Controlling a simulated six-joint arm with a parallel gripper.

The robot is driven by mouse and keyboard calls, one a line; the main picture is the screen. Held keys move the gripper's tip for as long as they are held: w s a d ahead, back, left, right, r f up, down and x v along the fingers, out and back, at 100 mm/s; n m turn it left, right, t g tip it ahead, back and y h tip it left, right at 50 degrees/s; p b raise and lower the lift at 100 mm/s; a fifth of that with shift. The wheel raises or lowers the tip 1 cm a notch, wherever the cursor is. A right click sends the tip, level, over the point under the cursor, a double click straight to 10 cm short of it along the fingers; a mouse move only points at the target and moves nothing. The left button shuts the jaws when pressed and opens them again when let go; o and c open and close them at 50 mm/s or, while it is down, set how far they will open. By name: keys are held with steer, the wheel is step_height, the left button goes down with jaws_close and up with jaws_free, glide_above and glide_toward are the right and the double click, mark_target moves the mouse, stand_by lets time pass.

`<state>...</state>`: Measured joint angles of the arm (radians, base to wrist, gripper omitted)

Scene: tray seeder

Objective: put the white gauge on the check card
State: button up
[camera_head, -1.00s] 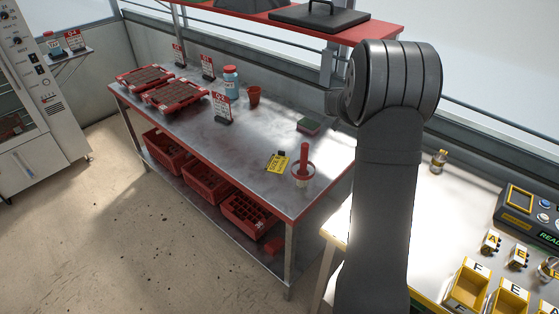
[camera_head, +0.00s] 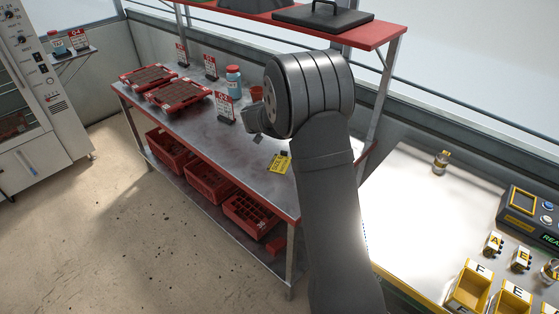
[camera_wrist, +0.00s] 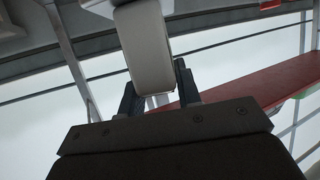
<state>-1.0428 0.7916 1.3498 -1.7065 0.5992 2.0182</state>
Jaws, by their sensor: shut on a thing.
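A pale white-grey block, which I take for the white gauge (camera_wrist: 148,45), stands between the two dark fingers of my gripper (camera_wrist: 158,90) in the wrist view. The fingers are shut on it. In the head view my gripper is mostly hidden by my own wrist, above the steel bench. A yellow card with dark marks, probably the check card (camera_head: 280,163), lies flat on the bench just below and right of my wrist, apart from it.
A red shelf (camera_head: 375,35) hangs above. A bright table (camera_head: 400,215) with yellow bins (camera_head: 470,288) is at right. The bench's front middle is clear.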

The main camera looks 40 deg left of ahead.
glide_above(279, 164)
step_height(279, 164, down, 17)
steer(key=shift+w+f, duration=0.15)
steer(key=shift+f, duration=0.05)
stand_by(0.3)
steer(key=o, duration=1.1)
steer(key=shift+f, duration=0.15)
steer(key=shift+s+r, duration=0.2)
steer(key=shift+r, duration=0.05)
steer(key=v, duration=1.1)
steer(key=shift+s+d+r, duration=0.15)
steer(key=shift+s+r, duration=0.05)
